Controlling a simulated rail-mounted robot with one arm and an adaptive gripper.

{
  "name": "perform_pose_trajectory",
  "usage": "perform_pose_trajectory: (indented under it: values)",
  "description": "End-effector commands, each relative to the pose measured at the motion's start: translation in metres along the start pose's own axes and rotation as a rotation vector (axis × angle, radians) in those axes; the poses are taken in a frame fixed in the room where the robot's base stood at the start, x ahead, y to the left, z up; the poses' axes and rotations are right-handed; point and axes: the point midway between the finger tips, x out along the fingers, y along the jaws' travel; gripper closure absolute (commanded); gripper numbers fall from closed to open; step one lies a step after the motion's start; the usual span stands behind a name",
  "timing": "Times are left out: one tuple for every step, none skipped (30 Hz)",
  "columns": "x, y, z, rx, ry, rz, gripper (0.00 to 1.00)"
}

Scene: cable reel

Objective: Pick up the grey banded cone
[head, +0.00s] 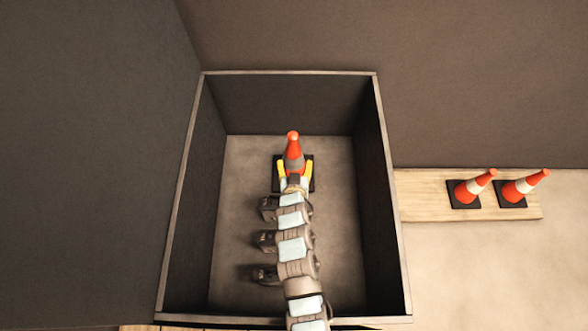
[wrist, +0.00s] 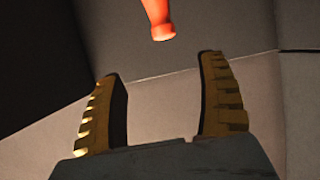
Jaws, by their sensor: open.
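The grey banded cone (head: 293,147) stands upright on its black square base inside a deep dark box (head: 388,215). It is orange with a grey band, partly covered by my gripper (head: 295,168) in the head view. My gripper is open and empty, its yellow fingers showing to either side of the cone's lower part from above. In the wrist view, the orange cone tip (wrist: 161,28) shows at the top edge, beyond and roughly centred between the open fingers (wrist: 160,68). The tip is apart from both fingers there; most of the cone is out of that frame.
The box's tall walls surround the cone and my arm. Two orange cones with pale bands, a nearer one (head: 474,188) and another (head: 524,187), stand on a wooden board (head: 425,206) outside, right.

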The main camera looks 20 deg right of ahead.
Motion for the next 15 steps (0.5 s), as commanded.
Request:
perform_pose_trajectory:
  values:
    - [0.007,0.0,-0.002,0.0,0.004,0.0,0.26]
    - [0.011,-0.001,-0.003,0.0,0.006,-0.001,0.26]
    - [0.015,-0.001,-0.003,0.0,0.006,-0.001,0.26]
    - [0.018,-0.001,-0.002,-0.001,0.005,-0.001,0.26]
    - [0.022,-0.001,-0.001,-0.001,0.004,-0.001,0.26]
    - [0.026,-0.001,0.0,-0.001,0.002,-0.001,0.26]
    - [0.029,-0.001,0.0,-0.001,0.001,-0.001,0.26]
    - [0.033,-0.001,0.0,-0.001,0.002,-0.001,0.26]
    - [0.037,-0.001,-0.002,-0.001,0.003,-0.001,0.26]
    - [0.041,-0.001,-0.002,-0.001,0.005,-0.001,0.26]
    - [0.044,-0.001,-0.002,0.0,0.005,-0.001,0.26]
    - [0.048,-0.001,-0.001,0.0,0.004,-0.001,0.26]
    - [0.052,-0.001,-0.001,0.0,0.002,0.0,0.26]
    - [0.055,-0.001,0.0,0.0,0.001,0.0,0.26]
    - [0.059,-0.001,0.001,0.0,0.0,-0.001,0.26]
